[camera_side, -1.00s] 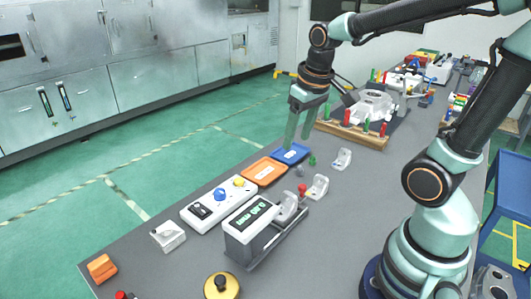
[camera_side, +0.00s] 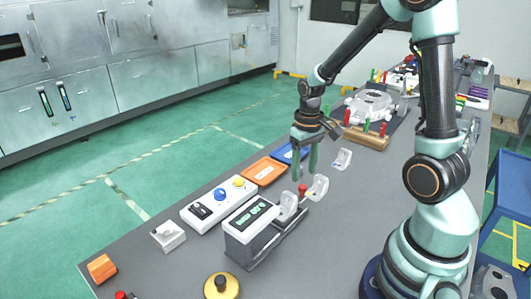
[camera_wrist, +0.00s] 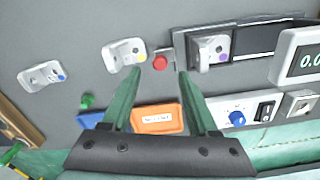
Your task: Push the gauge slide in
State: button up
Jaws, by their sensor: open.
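The gauge (camera_side: 250,222) is a white box with a green display at the table's middle; part of its display shows at the right edge of the wrist view (camera_wrist: 307,62). Its slide ends in a red knob (camera_side: 302,187), which stands out from the rail on the side away from the display. A pale casting (camera_side: 288,206) sits in the gauge between the display and the knob. My gripper (camera_side: 304,174) is open and empty, pointing down just above the knob. In the wrist view the red knob (camera_wrist: 160,62) appears between the fingertips; I cannot tell whether they touch it.
One loose casting (camera_side: 318,187) lies close beside the knob and another (camera_side: 342,159) farther back. A white control box (camera_side: 218,203), an orange tray (camera_side: 264,171) and a blue tray (camera_side: 290,153) stand to the left. A wooden rack (camera_side: 365,138) is behind.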

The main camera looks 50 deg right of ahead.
aim_at(303, 186)
jog(key=shift+f, duration=2.2)
grip_shut()
